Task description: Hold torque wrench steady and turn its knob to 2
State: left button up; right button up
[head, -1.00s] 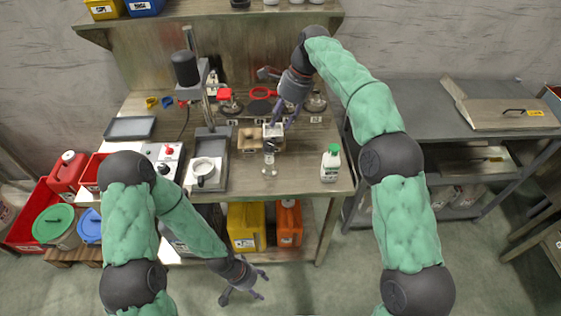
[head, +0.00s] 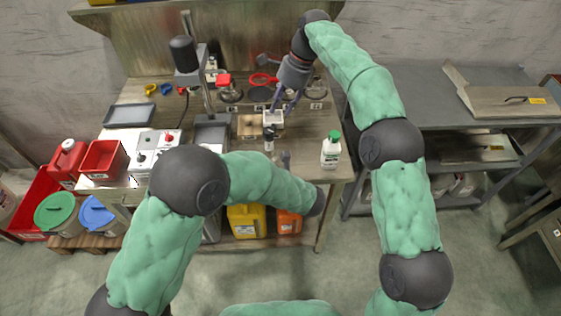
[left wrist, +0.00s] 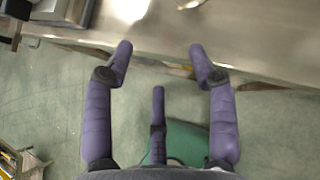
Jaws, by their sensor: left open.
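A slim tool that looks like the torque wrench (head: 269,146), dark at the top and silvery below, is near the front middle of the workbench, just in front of a small pale block. Its knob and any numbers are too small to read. My right gripper (head: 283,103) reaches down from behind at the pale block; I cannot tell whether its fingers are closed on anything. My left gripper is mostly hidden behind my left arm in the head view, with a fingertip showing at the bench front. In the left wrist view the left gripper (left wrist: 160,55) is open and empty, facing the bench edge.
A white bottle with a green cap (head: 331,150) stands right of the tool. A wooden block (head: 248,126) and a grey stand (head: 209,132) are to its left. The bench's front edge (left wrist: 140,43) crosses the left wrist view. A grey side table (head: 430,100) is at right.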

aim_at(269, 149)
pick_arm(q)
jog(key=w+d+r+m+t, duration=0.3)
jog(key=r+t, duration=0.1)
jog(key=r, duration=0.2)
jog(key=x, duration=1)
jog(key=shift+w+a, duration=0.1)
jog(key=shift+a, duration=0.25)
